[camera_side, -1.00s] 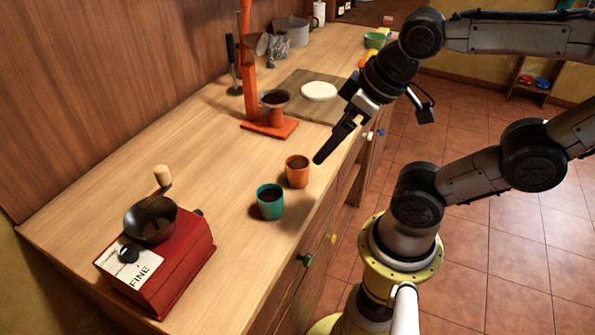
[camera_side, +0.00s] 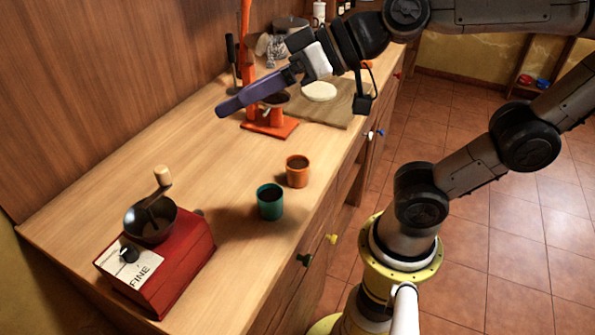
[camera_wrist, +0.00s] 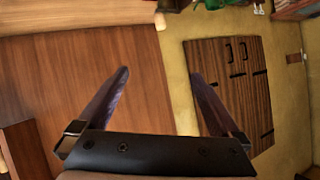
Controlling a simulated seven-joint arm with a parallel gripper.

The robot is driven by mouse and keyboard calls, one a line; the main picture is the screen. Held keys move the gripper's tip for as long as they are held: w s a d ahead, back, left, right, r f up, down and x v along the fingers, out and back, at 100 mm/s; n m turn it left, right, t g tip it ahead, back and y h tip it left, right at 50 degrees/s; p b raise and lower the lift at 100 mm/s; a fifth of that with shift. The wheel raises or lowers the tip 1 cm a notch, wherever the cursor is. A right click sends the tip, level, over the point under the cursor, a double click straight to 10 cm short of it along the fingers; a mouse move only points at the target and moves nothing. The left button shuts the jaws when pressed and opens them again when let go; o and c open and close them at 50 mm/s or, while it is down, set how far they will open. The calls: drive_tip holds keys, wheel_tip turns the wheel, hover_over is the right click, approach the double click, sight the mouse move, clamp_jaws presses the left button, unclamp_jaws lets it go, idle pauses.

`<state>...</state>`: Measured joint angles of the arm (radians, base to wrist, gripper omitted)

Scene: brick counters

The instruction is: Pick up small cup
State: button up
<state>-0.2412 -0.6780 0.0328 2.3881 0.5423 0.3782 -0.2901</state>
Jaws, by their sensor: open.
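Two small cups stand upright on the wooden counter (camera_side: 140,170): an orange cup (camera_side: 298,172) and, nearer the camera, a teal cup (camera_side: 270,203). Both look dark inside. My gripper (camera_side: 222,112) is raised above the counter, up and to the left of both cups in the side view, and touches neither. In the wrist view my gripper (camera_wrist: 160,95) has its two fingers spread wide with nothing between them. No cup shows in the wrist view, which looks toward the wood panel and a yellow wall.
A red grinder (camera_side: 165,255) with a bowl and crank stands at the counter's near left. An orange stand (camera_side: 270,127) and a cutting board (camera_side: 345,110) with a pale round piece (camera_side: 319,91) lie behind the cups. The counter left of the cups is clear.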

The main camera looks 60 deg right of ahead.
drive_tip(key=w+r+m+t, duration=0.3)
drive_tip(key=w+t, duration=0.1)
drive_tip(key=m+g+h, duration=0.5)
drive_tip(key=m+h, duration=0.2)
drive_tip(key=h, duration=0.8)
hover_over(302, 173)
drive_tip(key=s, duration=0.1)
wheel_tip(302, 173, down, 10)
drive_tip(key=shift+y, duration=0.3)
drive_tip(key=f, duration=1.9)
drive_tip(key=shift+a+f, duration=0.35)
drive_tip(key=shift+a, duration=0.05)
drive_tip(key=shift+x, duration=3.8)
drive_tip(key=shift+s+f, duration=0.1)
drive_tip(key=shift+f, duration=0.05)
drive_tip(key=shift+c, duration=0.2)
drive_tip(key=c, duration=1.4)
